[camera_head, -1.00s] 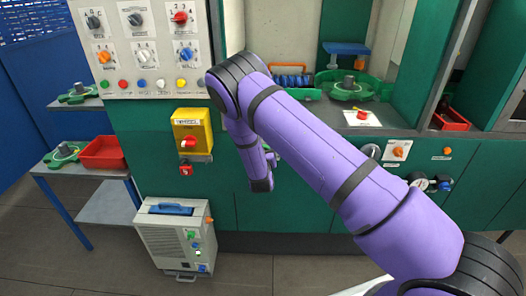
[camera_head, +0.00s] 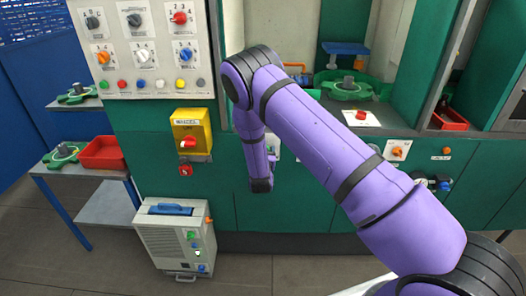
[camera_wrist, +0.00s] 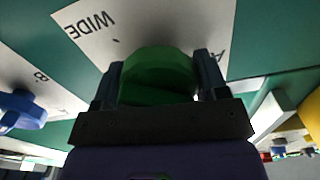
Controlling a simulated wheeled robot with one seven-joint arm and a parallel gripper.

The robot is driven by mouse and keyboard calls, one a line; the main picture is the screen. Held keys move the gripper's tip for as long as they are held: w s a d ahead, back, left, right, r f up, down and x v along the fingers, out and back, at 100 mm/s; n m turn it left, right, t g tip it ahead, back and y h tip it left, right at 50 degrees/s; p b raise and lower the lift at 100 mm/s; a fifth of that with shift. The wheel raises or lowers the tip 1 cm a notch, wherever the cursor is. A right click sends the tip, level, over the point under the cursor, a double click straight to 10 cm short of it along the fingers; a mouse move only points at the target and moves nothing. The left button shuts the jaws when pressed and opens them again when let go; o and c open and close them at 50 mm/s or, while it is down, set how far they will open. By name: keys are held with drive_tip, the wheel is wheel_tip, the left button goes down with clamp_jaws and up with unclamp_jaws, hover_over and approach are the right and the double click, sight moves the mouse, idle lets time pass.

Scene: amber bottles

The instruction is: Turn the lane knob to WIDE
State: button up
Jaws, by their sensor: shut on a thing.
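In the wrist view a round green knob (camera_wrist: 157,82) sits on a white plate (camera_wrist: 140,22). The word WIDE shows at the upper left of that plate, and another letter, partly cut off, shows at the right. My gripper (camera_wrist: 157,66) has one dark finger on each side of the knob and is shut on it. The knob's pointer is not clear from here. In the head view my arm covers the knob and most of my gripper.
A blue knob (camera_wrist: 22,108) on its own plate is left of my gripper in the wrist view. In the head view a yellow box (camera_head: 190,130) with a red knob is to the left, above a grey floor unit (camera_head: 177,237). An orange knob (camera_head: 396,152) is to the right.

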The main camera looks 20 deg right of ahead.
drive_tip(key=shift+s+f, duration=0.1)
drive_tip(key=shift+f, duration=0.05)
drive_tip(key=o, duration=0.9)
drive_tip(key=v, duration=1)
drive_tip(key=shift+s+a, duration=0.15)
drive_tip(key=shift+s, duration=0.2)
